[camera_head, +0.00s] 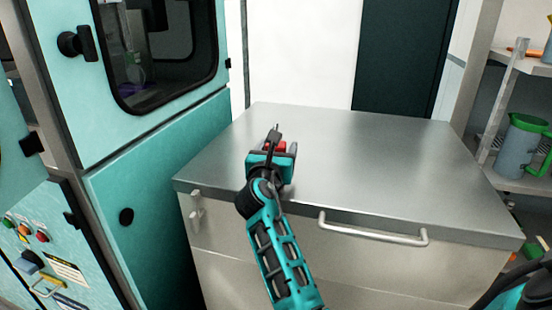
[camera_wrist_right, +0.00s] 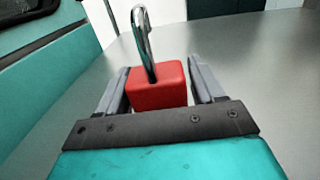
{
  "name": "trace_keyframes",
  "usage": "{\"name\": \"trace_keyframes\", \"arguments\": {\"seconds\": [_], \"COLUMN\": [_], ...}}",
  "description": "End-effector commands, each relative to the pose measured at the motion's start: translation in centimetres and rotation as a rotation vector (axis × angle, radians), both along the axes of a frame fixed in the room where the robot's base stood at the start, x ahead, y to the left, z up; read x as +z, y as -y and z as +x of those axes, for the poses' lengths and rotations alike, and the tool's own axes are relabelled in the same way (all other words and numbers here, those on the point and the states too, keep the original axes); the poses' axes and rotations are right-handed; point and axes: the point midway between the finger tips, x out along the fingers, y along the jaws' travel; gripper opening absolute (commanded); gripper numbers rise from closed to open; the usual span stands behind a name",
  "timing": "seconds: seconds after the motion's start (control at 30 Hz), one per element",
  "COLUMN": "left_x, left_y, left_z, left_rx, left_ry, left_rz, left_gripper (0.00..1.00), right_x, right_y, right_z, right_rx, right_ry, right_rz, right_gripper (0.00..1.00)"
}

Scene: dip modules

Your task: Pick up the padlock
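The padlock (camera_wrist_right: 158,92) has a red block body and a shiny steel shackle pointing up. In the head view the padlock (camera_head: 275,146) shows as a red patch on the metal worktop, partly hidden by my right gripper. My right gripper (camera_head: 274,148) is over the near left part of the worktop. In the right wrist view my right gripper (camera_wrist_right: 158,80) has one grey finger on each side of the red body. Narrow gaps seem to show between the fingers and the body, so it looks open around the padlock. My left gripper is not in view.
The steel worktop (camera_head: 390,160) of a drawer cabinet is bare to the right. A teal machine (camera_head: 160,170) with a dark window stands close on the left. A shelf (camera_head: 520,183) with a grey-green jug (camera_head: 520,145) is at the far right.

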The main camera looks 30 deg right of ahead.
Motion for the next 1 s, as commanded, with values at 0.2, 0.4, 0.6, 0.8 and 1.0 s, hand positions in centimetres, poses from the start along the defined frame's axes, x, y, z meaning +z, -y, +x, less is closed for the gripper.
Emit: {"name": "trace_keyframes", "arguments": {"seconds": [0.2, 0.4, 0.6, 0.8, 1.0], "left_x": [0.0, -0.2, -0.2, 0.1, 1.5], "left_y": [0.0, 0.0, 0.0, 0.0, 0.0], "left_z": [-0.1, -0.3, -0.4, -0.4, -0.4], "left_rx": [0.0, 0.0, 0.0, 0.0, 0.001], "left_ry": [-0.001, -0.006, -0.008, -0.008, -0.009], "left_rz": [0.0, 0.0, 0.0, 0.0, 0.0], "left_gripper": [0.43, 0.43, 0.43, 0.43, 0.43], "right_x": [0.0, 0.0, 0.1, 0.8, 4.6], "right_y": [0.0, 0.0, 0.0, 0.0, 0.1], "right_z": [0.0, 0.0, 0.0, 0.0, 0.0], "right_rx": [0.0, 0.0, 0.0, 0.0, -0.001], "right_ry": [0.0, 0.0, 0.001, 0.003, 0.008], "right_rz": [0.0, 0.0, -0.001, -0.001, -0.002], "right_gripper": [0.46, 0.27, 0.19, 0.19, 0.19]}}
